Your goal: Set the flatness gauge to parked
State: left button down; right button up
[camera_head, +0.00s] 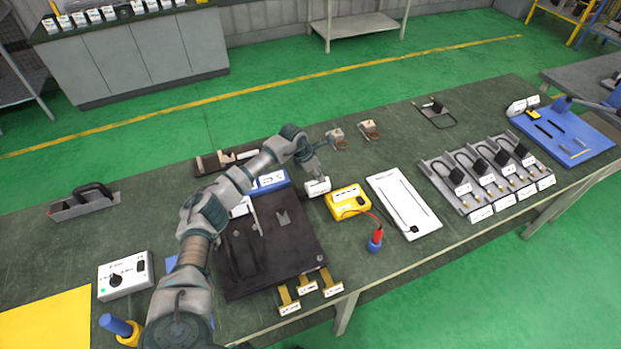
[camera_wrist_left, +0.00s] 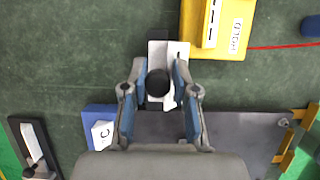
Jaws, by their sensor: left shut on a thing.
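A small white block (camera_head: 317,187) with a round black knob, which looks like the flatness gauge, is at the middle of the bench. It also shows in the left wrist view (camera_wrist_left: 157,52). My left gripper (camera_head: 313,174) is above it, pointing down. In the wrist view its two blue-padded fingers (camera_wrist_left: 160,86) are shut on the black knob, one on each side. I cannot tell whether the block touches the bench. No label reading parked can be made out. My right gripper is not in view.
A yellow meter (camera_head: 347,203) is close on the right, with a red lead to a probe. A dark mat (camera_head: 290,258) and blue box (camera_head: 271,181) lie to the left. A white panel (camera_head: 403,205) and a grey rack (camera_head: 480,170) stand farther right.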

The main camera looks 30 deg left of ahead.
pick_arm(q)
jog(key=shift+a+f, duration=0.15)
jog(key=shift+f, duration=0.05)
jog(key=c, duration=0.9)
grip_release()
jog(key=shift+c, duration=0.2)
jog(key=shift+w+f, duration=0.1)
jog(key=shift+w, duration=0.1)
jog(key=shift+s+r, duration=0.1)
jog(key=shift+r, duration=0.2)
jog(key=shift+a+r, duration=0.1)
jog(key=shift+r, duration=0.25)
jog(key=v, duration=1)
jog(key=shift+s+a+r, duration=0.2)
jog(key=shift+r, duration=0.1)
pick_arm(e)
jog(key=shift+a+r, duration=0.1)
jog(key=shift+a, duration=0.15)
